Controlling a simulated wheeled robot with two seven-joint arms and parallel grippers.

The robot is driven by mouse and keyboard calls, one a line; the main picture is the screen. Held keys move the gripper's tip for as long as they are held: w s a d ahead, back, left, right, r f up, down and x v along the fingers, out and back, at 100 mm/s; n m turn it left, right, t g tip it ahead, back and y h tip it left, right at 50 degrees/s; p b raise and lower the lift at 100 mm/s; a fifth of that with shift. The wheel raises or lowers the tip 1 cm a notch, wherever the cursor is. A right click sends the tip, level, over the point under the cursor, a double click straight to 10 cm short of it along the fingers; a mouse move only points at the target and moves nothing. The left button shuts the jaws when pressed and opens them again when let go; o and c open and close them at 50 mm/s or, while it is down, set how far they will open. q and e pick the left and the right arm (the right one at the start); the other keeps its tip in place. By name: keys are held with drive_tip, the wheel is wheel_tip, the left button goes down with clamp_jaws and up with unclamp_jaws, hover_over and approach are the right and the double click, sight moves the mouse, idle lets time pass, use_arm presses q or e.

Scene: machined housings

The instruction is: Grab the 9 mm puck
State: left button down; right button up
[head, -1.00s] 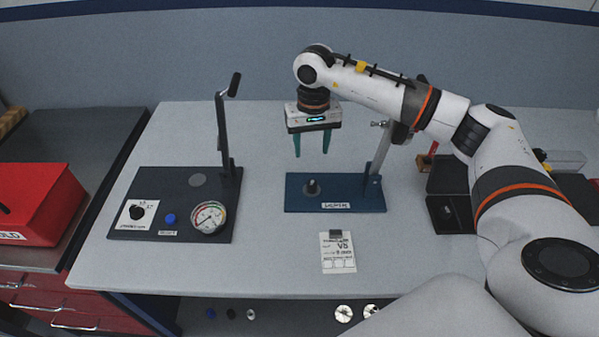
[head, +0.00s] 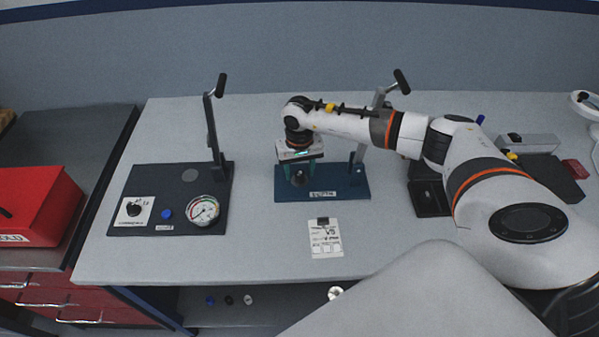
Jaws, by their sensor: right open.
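My right gripper (head: 299,172) is open, with its two teal fingers pointing down over the blue press fixture (head: 342,186) in the middle of the table. A small dark round piece (head: 298,179) stands on the left part of that fixture, between or just behind the fingertips. I cannot tell whether the fingers touch it. No 9 mm marking is readable, so I cannot tell which piece is the 9 mm puck. Small blue (head: 210,300), black (head: 229,300) and silver (head: 248,299) round pieces lie on the shelf below the table. My left gripper is not in view.
A dark test fixture (head: 135,180) with a gauge (head: 203,210) and upright lever stands at the left. A printed card (head: 325,238) lies in front of the blue fixture. A red bin (head: 40,205) is far left. Black trays (head: 430,198) stand at right.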

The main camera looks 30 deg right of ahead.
drive_tip(key=shift+f, duration=0.15)
clamp_jaws()
